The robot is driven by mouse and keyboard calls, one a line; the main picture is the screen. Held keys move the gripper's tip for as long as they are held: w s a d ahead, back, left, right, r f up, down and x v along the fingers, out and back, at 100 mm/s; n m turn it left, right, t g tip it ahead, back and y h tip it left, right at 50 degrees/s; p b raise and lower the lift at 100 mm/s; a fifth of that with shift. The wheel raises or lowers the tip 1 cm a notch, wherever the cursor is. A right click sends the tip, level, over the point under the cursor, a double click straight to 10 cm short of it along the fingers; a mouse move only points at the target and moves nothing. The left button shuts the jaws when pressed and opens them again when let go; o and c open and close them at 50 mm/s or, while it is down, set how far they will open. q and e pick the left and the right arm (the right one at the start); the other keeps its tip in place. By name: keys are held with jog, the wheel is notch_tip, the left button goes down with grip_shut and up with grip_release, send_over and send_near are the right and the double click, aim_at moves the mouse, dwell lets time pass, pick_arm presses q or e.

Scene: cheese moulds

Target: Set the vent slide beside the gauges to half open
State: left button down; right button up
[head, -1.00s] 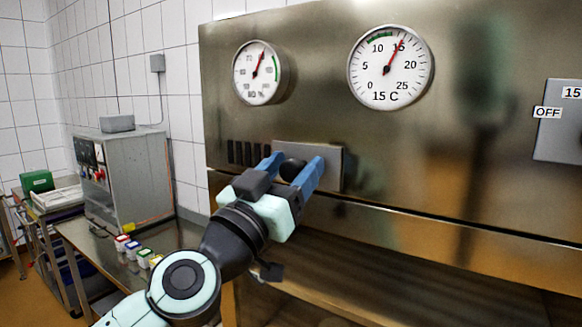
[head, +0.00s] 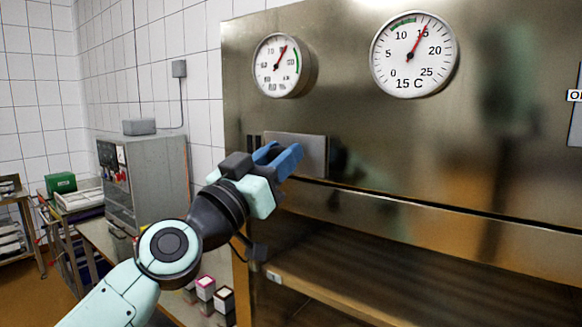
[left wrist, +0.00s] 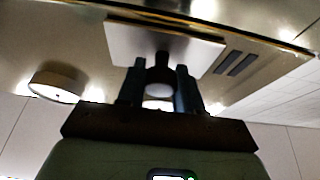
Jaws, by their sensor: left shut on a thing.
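The vent slide (head: 312,152) is a flat grey plate on the steel cabinet front, below the gauges. It covers part of a row of dark slots (head: 254,142), with about two slots bare at its left. My left gripper (head: 283,151) is at the plate, its blue fingers shut on the slide's dark knob. The fingers hide the knob in the head view. In the left wrist view the knob (left wrist: 160,75) sits between the fingers, with the plate (left wrist: 125,45) behind. My right gripper is not in view.
The left round gauge (head: 277,66) and the 15 C gauge (head: 413,56) are above the slide. An open bay with a shelf (head: 340,285) lies below. A grey control box (head: 150,185) and small coloured-lidded pots (head: 206,288) stand on a bench at left.

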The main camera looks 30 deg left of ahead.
pick_arm(q)
jog(key=c, duration=0.7)
grip_release()
jog(key=shift+c, duration=0.2)
jog(key=b+v, duration=0.4)
jog(key=v, duration=0.9)
jog(key=shift+s+b, duration=0.2)
jog(key=shift+b, duration=0.1)
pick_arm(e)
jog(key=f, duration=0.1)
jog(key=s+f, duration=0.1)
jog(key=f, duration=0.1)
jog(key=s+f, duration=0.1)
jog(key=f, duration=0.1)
pick_arm(q)
jog(key=shift+a, duration=0.1)
